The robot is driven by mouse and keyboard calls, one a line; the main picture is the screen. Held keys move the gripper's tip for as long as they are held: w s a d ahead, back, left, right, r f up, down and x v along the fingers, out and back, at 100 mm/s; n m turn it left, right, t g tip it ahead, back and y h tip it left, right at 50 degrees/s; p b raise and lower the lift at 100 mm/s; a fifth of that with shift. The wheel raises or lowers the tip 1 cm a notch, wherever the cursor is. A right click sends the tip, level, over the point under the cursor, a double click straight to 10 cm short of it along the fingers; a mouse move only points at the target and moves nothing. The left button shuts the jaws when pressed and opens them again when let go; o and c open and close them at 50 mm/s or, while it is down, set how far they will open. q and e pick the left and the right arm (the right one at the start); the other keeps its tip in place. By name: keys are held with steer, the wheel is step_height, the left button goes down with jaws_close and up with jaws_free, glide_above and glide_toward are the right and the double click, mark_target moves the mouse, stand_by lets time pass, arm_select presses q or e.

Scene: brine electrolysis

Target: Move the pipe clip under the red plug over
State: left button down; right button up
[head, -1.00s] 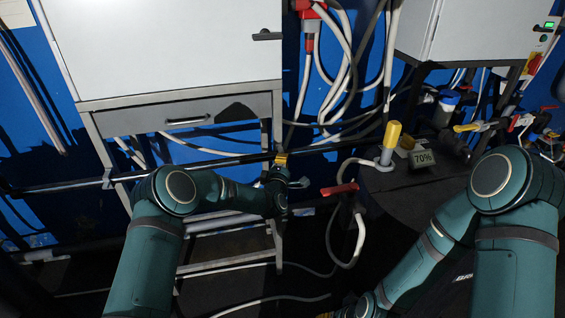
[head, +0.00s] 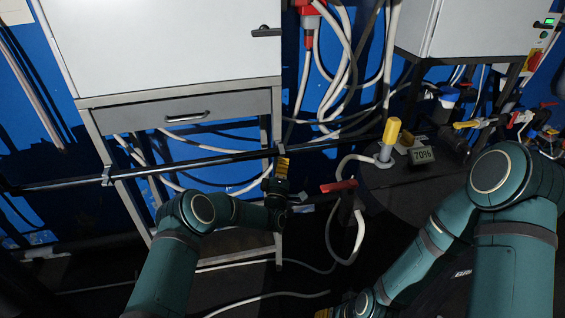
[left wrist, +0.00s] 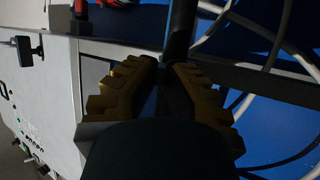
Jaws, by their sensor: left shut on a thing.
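The red plug (head: 309,14) hangs at the top middle of the head view, with a cable below it; a red part (left wrist: 108,2) also shows at the top of the left wrist view. A dark pipe (head: 200,162) runs across below the cabinets. A small grey clip (head: 282,149) sits on it, below the red plug. My left gripper (head: 283,167) is at this clip, its yellow fingers pointing up. In the left wrist view, the fingers (left wrist: 165,92) are shut around a dark grey piece, largely hidden. My right gripper (head: 324,313) barely shows at the bottom edge.
Another clip (head: 106,176) sits on the pipe farther left. A red-handled valve (head: 339,187) and hose stand right of my left gripper. A drawer (head: 185,117) is above the pipe.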

arm_select(q)
steer(key=shift+f+m+t+h, duration=0.25)
steer(key=shift+m+t+h, duration=0.25)
steer(key=shift+m+t, duration=0.1)
steer(key=c, duration=1.1)
jaws_free()
steer(key=shift+o, duration=0.2)
steer(key=shift+s, duration=0.1)
steer(key=v, duration=1.2)
steer(key=shift+f, duration=0.1)
